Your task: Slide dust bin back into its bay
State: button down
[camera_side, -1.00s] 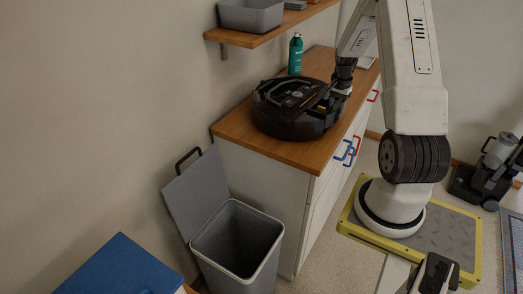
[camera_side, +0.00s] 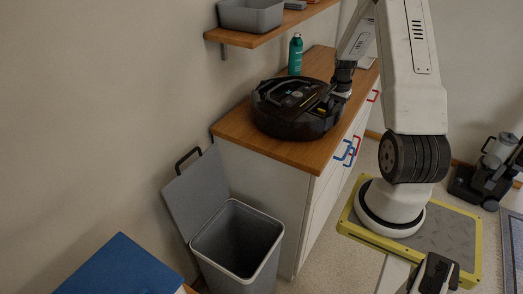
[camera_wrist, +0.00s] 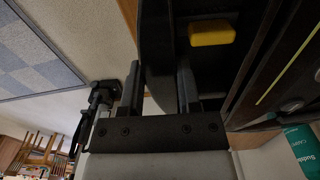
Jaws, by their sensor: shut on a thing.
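The black robot vacuum (camera_side: 290,117) lies flat on the wooden cabinet top. Its upper side shows a recess with small light and yellow-green parts. My gripper (camera_side: 329,99) is at the vacuum's right edge in the side view. In the wrist view my gripper (camera_wrist: 159,82) has its two fingers on either side of a dark curved part, which I take to be the dust bin (camera_wrist: 156,50). A yellow tab (camera_wrist: 212,33) shows just right of the fingers. The dark parts merge, so the bin's outline and its seating in the bay are unclear.
A green bottle (camera_side: 295,55) stands behind the vacuum. A wall shelf (camera_side: 262,37) with a grey tub (camera_side: 250,14) hangs above. An open grey waste bin (camera_side: 238,245) stands on the floor beside the cabinet. The counter's near left corner is clear.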

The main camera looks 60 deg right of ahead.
jog(key=shift+c, duration=1.2)
grip_release()
jog(key=shift+r, duration=3.85)
